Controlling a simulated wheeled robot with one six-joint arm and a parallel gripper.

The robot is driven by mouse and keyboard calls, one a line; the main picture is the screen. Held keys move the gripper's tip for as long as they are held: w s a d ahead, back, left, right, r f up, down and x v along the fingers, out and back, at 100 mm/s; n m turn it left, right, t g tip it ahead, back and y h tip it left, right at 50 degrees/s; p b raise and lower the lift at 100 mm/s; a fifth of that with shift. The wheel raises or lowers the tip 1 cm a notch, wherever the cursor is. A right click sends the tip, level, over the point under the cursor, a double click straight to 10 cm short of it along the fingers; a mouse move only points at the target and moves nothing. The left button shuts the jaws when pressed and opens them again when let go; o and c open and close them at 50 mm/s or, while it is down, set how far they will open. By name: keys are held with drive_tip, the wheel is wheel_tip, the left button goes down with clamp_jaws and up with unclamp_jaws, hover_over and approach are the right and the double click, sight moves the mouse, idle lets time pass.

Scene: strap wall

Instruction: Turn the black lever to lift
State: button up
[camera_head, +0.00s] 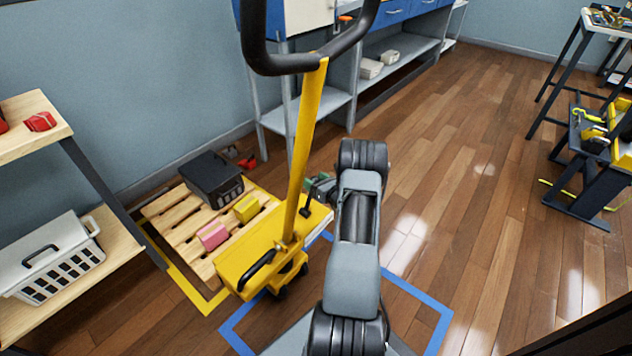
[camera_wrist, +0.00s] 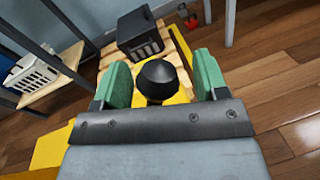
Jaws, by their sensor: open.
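The yellow pallet jack (camera_head: 262,262) has a tall yellow shaft and a black loop handle. A short black lever (camera_head: 305,209) with a knob shows beside the shaft in the head view. In the wrist view a black rounded knob (camera_wrist: 163,76) lies between my green fingers, with a visible space on each side. My gripper (camera_head: 319,186) is open near the shaft, largely hidden by my own arm. The wrist view shows my gripper (camera_wrist: 160,84) around the knob; I cannot tell whether either finger touches it.
A wooden pallet (camera_head: 168,213) carries a black crate (camera_head: 212,178), a pink block (camera_head: 213,235) and a yellow block (camera_head: 247,208). A shelf with a white basket (camera_head: 52,255) stands at left. A workbench (camera_head: 318,100) is behind.

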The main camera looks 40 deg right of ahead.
drive_tip(key=s+r+p, duration=0.1)
drive_tip(key=s+p, duration=0.2)
drive_tip(key=s, duration=1)
drive_tip(key=shift+s+p, duration=0.3)
drive_tip(key=shift+s, duration=0.1)
